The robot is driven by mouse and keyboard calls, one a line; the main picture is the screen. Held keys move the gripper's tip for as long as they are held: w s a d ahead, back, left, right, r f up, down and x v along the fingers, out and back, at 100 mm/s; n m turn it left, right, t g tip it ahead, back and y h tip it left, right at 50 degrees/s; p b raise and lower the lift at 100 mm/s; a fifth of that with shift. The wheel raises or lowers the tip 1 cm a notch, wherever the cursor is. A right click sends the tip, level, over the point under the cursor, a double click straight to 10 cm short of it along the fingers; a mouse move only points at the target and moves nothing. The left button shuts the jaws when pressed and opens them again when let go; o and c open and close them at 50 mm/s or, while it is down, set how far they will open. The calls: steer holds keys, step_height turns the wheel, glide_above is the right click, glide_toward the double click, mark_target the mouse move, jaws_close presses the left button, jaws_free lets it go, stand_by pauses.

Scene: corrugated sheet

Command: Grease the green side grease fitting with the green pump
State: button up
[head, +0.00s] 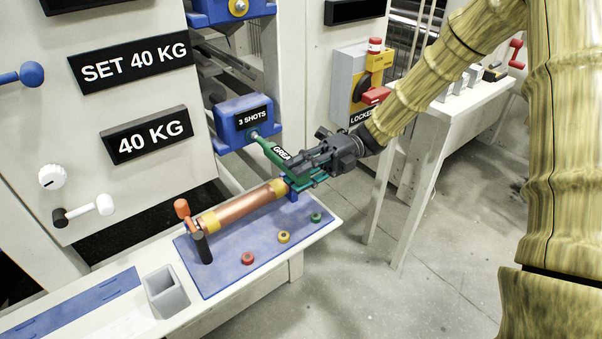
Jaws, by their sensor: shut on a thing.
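My gripper (308,170) is shut on the green pump (272,149), a long green tool with a label that reads "GREA", partly covered by the gripper. The pump points left and up, and its tip is at the front of a blue block (232,124) labelled "3 SHOTS". A small light green spot at the tip looks like the green side grease fitting (254,134). It is too small to tell whether the tip is seated on it or only close to it.
Below the gripper, a bench with a blue mat (222,278) bears a copper cylinder (240,208) with an orange-topped handle. Red, yellow and green rings (316,217) lie on the mat. A grey open box (166,292) stands to the left.

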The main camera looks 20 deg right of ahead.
steer(key=shift+w+a, duration=0.1)
steer(key=shift+w, duration=0.15)
stand_by(0.5)
steer(key=shift+s, duration=0.2)
steer(key=shift+s+d, duration=0.25)
steer(key=shift+s, duration=0.2)
steer(key=shift+s+d, duration=0.1)
steer(key=shift+s, duration=0.1)
stand_by(0.5)
steer(key=shift+s+d, duration=0.3)
steer(key=shift+s, duration=0.6)
steer(key=shift+s+d, duration=0.35)
steer(key=shift+s, duration=0.55)
steer(key=shift+s+d, duration=0.3)
steer(key=shift+s, duration=0.6)
